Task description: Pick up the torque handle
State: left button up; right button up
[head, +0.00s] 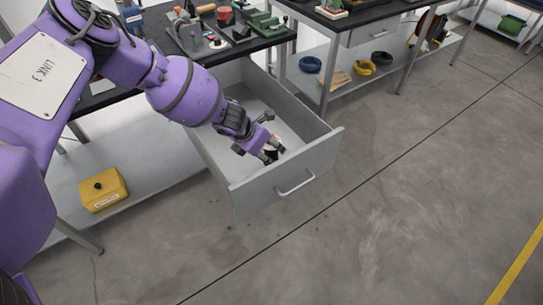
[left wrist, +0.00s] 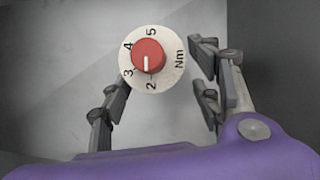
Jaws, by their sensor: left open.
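The torque handle (left wrist: 165,72) shows in the left wrist view as a pale round dial with a red knob, numbers 2 to 5 and "Nm". It is inside the open grey drawer (head: 318,152). My left gripper (head: 272,153) reaches down into the drawer in the head view. In the left wrist view the open fingers of this gripper (left wrist: 160,95) stand on the left and right of the dial. I cannot tell whether they touch it. In the head view the handle is mostly hidden by the fingers. My right gripper is not in view.
The drawer walls stand close around my left gripper, with a handle bar (head: 295,184) on the front. A workbench with tools (head: 205,38) is above and behind. A yellow box (head: 103,190) sits on the lower shelf. The floor at right is clear.

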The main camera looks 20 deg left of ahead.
aim_at(271, 152)
pick_arm(q)
jog(key=b+x, duration=0.1)
jog(key=x, duration=0.4)
jog(key=shift+w+a+f, duration=0.15)
jog(key=shift+w+f, duration=0.05)
jog(key=shift+r, duration=0.15)
grip_shut()
